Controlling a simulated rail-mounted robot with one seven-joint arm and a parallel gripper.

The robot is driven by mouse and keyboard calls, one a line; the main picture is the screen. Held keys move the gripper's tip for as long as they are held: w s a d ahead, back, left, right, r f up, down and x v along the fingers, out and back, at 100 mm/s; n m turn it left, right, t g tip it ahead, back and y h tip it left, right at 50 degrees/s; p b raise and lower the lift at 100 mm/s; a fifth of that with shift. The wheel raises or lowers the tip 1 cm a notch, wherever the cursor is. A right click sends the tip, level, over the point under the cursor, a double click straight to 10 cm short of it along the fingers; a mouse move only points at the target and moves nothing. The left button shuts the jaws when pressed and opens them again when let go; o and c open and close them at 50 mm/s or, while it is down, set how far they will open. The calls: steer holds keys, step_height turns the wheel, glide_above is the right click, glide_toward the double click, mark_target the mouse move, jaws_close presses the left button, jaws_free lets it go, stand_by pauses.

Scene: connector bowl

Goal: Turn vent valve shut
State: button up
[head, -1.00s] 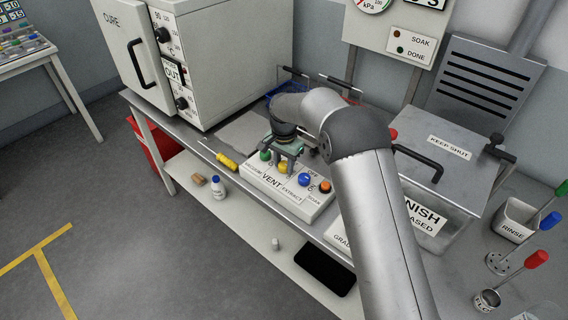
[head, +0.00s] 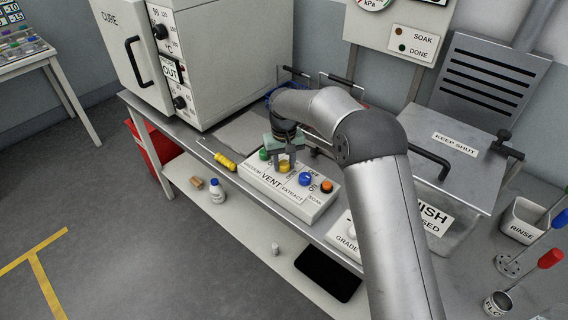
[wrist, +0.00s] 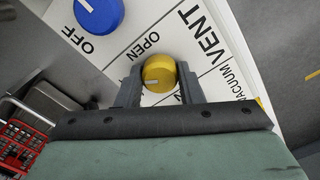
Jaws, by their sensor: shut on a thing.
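The vent valve is a yellow knob (wrist: 158,70) on a white sloped panel (head: 262,182) beside the word VENT. It also shows in the head view (head: 284,167). My gripper (head: 285,158) reaches down onto it from above. In the wrist view the two dark fingers stand on either side of the knob, shut on it. A short white mark shows on the knob's face. The word OPEN is readable beside it; other lettering near the fingers is partly hidden.
On the same panel are a green knob (head: 264,154), a blue knob (head: 305,179) marked OFF and an orange button (head: 326,187). A yellow-handled tool (head: 226,161) lies left of the panel. A cure oven (head: 210,60) stands behind left, a lidded metal tank (head: 455,150) right.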

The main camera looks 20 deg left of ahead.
mark_target(284, 163)
steer(key=n, duration=0.6)
steer(key=shift+n, duration=0.3)
stand_by(0.5)
steer(key=o, duration=1)
steer(key=shift+c, duration=0.2)
steer(key=shift+r, duration=0.1)
step_height(284, 163, up, 17)
steer(key=b, duration=0.1)
steer(key=shift+r, duration=0.15)
